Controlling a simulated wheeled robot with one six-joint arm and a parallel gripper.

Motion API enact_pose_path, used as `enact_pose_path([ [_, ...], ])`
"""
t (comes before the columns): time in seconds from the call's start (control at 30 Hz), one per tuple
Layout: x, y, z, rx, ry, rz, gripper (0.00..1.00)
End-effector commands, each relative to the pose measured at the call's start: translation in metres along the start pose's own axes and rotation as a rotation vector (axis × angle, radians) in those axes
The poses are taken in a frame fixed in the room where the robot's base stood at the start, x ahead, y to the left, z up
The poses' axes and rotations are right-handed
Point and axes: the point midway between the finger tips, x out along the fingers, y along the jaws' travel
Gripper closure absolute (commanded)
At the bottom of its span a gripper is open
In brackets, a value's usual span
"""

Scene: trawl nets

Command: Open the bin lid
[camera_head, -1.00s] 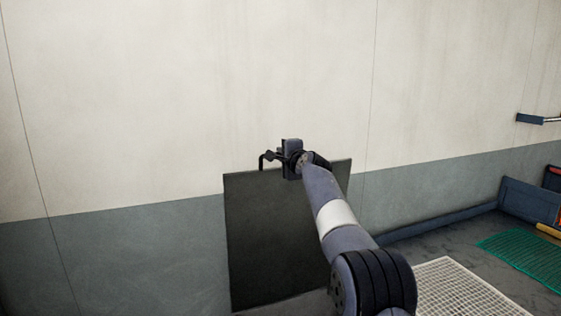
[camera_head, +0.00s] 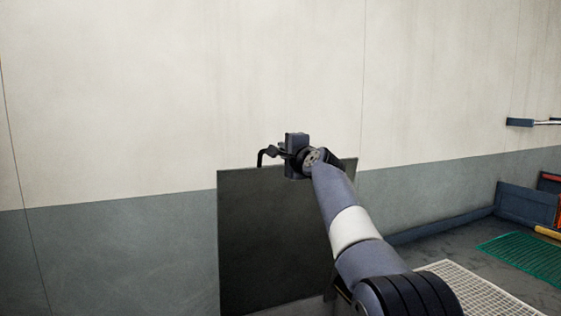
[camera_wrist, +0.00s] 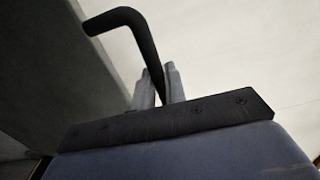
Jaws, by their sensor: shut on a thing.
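The bin lid (camera_head: 268,235) is a dark flat panel standing nearly upright against the wall in the head view. A black bent handle (camera_head: 261,156) sticks out at its top edge. In the wrist view the same handle (camera_wrist: 122,20) runs down between the two grey fingers of my gripper (camera_wrist: 158,82), which is shut on it. The lid (camera_wrist: 50,70) shows there as a dark surface at the left. In the head view my gripper (camera_head: 276,153) is at the lid's top edge, with the fingers small. The bin's body is hidden behind my arm or out of view.
A pale wall with a grey lower band stands close behind the lid. At the right lie a white grid (camera_head: 475,290) and a green net (camera_head: 527,256) on the floor. A blue bin (camera_head: 526,203) and a wall-mounted bar (camera_head: 520,122) are farther right.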

Motion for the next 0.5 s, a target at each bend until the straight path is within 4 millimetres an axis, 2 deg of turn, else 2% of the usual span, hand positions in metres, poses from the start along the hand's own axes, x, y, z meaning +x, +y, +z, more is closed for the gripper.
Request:
enact_pose_path([
  [0.07,-0.007,0.009,-0.001,0.000,0.001,-0.010,1.00],
  [0.3,-0.022,0.009,0.000,0.000,0.000,-0.032,1.00],
  [0.5,-0.024,0.007,0.000,0.000,0.000,-0.036,1.00],
])
